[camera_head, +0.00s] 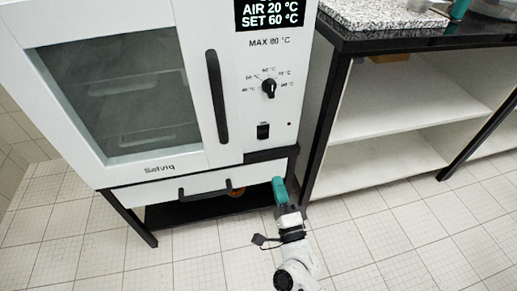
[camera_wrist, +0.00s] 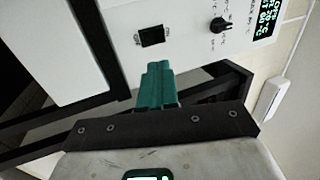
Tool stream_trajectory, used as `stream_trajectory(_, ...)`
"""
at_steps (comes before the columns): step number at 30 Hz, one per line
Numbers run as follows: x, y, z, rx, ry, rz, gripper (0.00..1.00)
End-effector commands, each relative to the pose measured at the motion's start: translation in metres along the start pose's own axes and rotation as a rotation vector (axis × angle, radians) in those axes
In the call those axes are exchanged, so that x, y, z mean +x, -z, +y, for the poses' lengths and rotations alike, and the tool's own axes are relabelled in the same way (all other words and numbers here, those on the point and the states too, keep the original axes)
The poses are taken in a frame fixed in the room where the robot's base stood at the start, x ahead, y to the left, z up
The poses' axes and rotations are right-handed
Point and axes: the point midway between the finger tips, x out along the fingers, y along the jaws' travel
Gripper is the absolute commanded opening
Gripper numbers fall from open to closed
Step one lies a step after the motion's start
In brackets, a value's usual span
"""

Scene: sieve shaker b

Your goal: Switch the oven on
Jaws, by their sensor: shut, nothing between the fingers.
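The white oven (camera_head: 205,150) fills the left of the head view, with a glass door and a black handle. Its display (camera_head: 270,13) reads AIR 20 °C and SET 60 °C. A black rocker switch (camera_head: 263,131) sits low on its right panel, below a black dial (camera_head: 269,88). In the wrist view the switch (camera_wrist: 152,36) lies just beyond the fingertips, with the dial (camera_wrist: 220,25) to its right. My gripper (camera_head: 279,183) has teal fingers, shut and empty, below the switch and apart from it in the head view. The fingers also show in the wrist view (camera_wrist: 160,68).
The tiled floor (camera_head: 370,235) in front is clear.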

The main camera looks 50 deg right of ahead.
Motion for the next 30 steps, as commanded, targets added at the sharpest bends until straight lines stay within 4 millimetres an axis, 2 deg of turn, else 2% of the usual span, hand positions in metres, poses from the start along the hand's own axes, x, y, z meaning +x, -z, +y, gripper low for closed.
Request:
stream_trajectory(12, -0.002, 0.005, 0.002, 0.013, 0.010, 0.026, 0.00)
stream_trajectory(17, 0.007, 0.005, 0.002, 0.013, 0.011, 0.026, 0.00)
stream_trajectory(20, 0.021, 0.005, 0.001, 0.013, 0.013, 0.026, 0.00)
stream_trajectory(30, 0.087, 0.007, 0.000, 0.013, 0.013, 0.027, 0.00)
